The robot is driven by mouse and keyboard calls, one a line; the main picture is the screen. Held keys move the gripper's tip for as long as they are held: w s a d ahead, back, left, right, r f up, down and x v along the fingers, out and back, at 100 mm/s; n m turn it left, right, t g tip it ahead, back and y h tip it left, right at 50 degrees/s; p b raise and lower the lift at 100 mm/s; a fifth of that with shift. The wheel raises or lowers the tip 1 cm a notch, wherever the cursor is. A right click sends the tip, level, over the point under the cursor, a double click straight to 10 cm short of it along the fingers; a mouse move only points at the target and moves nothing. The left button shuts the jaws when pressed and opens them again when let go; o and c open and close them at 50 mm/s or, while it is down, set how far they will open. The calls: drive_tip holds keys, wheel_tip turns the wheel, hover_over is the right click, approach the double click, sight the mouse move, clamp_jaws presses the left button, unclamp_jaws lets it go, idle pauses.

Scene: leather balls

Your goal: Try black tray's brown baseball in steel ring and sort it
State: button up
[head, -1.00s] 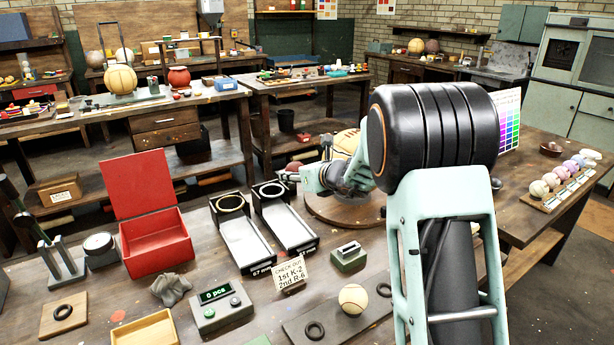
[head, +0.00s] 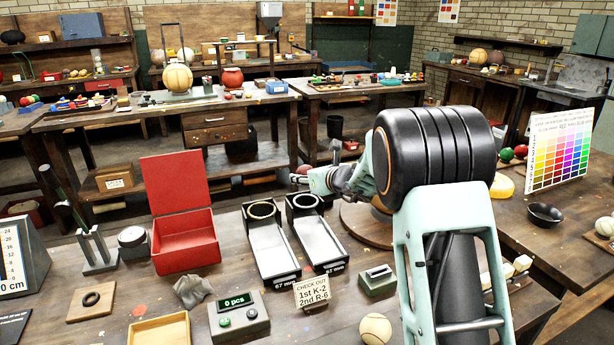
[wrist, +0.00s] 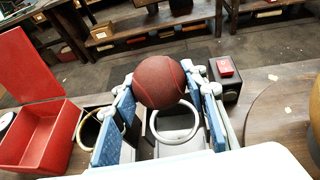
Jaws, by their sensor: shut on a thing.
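My gripper (wrist: 168,100) is shut on a dark brown-red baseball (wrist: 158,82), held between its two blue finger pads. In the wrist view the ball is just beyond the steel ring (wrist: 176,123), apart from it as far as I can tell. In the head view the steel ring (head: 304,201) tops the right chute, marked 62 mm. The brass-coloured ring (head: 261,210) tops the left chute, marked 67 mm. Both chutes (head: 270,248) look empty. In the head view my arm partly hides the gripper. I cannot make out a black tray.
An open red box (head: 186,243) stands left of the chutes. A sign reading "1st K-2, 2nd R-6" (head: 311,293) stands in front of them. A counter showing 0 pcs (head: 238,313), a wooden tray (head: 160,331) and a pale baseball (head: 375,329) are at the front.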

sight(306, 166)
drive_tip(key=shift+f+b, duration=1.65)
drive_tip(key=shift+f, duration=1.3)
drive_tip(key=o, duration=1.3)
drive_tip(key=shift+r, duration=0.1)
drive_tip(key=shift+r+p, duration=2.9)
drive_tip(key=shift+r, duration=1.55)
